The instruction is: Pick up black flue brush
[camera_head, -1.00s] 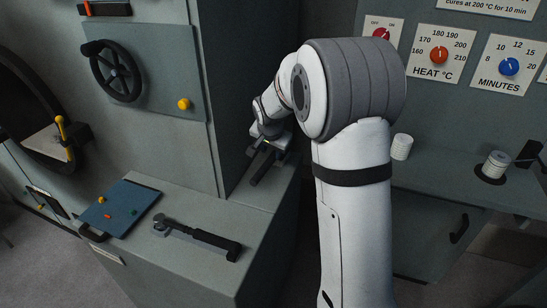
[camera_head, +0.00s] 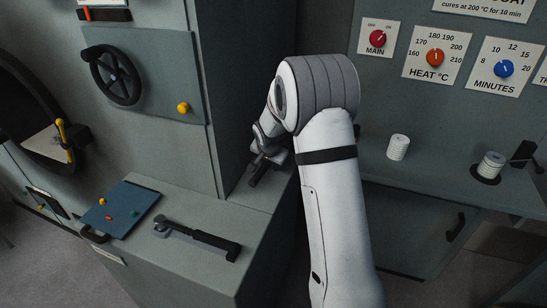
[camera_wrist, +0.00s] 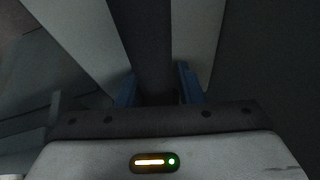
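A dark bar (camera_head: 258,172), which I take to be the black flue brush, lies on the grey ledge beside the tall cabinet. Its bristles cannot be made out. My gripper (camera_head: 264,158) is right at it, pointing down. In the wrist view the dark bar (camera_wrist: 152,45) runs straight between my two blue-padded fingers (camera_wrist: 158,84). One finger is on each side, with a thin gap visible at the right; the fingers look open around it. My wrist and arm hide part of the bar in the head view.
The cabinet wall (camera_head: 240,90) rises close beside my gripper. White spools (camera_head: 398,147) (camera_head: 491,165) stand on the right counter.

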